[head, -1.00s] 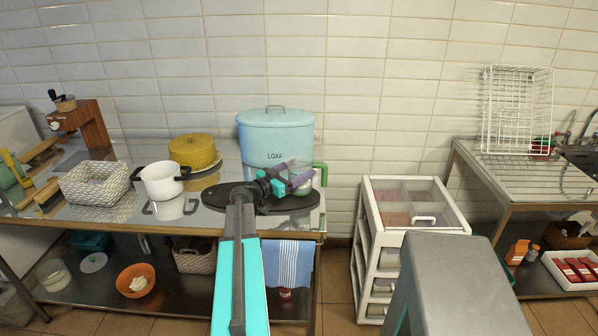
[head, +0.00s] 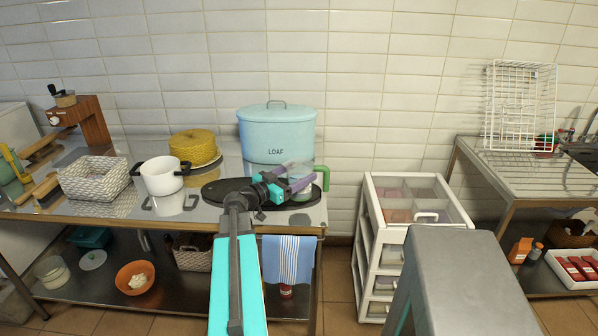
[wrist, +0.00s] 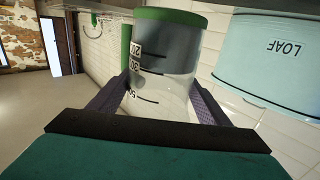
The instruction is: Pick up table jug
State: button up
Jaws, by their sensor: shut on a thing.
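The table jug (head: 300,172) is a clear measuring jug with a green handle (head: 323,178). It stands near the right end of the steel table, in front of the blue loaf bin. In the wrist view the jug (wrist: 165,65) shows dark volume marks and a green band at the picture's top. My gripper (head: 297,184) is shut on the jug, one purple finger on each side of its body. The fingers hide part of the jug in the head view. I cannot tell whether its base touches the surface below.
The blue loaf bin (head: 277,133) stands close behind the jug. A dark oval board (head: 222,190) lies under my gripper. A white pot (head: 160,178), a yellow woven container (head: 193,148) and a basket (head: 95,182) stand to the left. A white drawer unit (head: 372,235) is at the right.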

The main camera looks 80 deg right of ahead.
jog(key=a+b, duration=0.2)
jog(key=a, duration=0.5)
jog(key=shift+s+r, duration=0.3)
jog(key=shift+r, duration=0.05)
dwell(1.0)
jog(key=shift+w+a, duration=0.1)
jog(key=shift+w, duration=0.15)
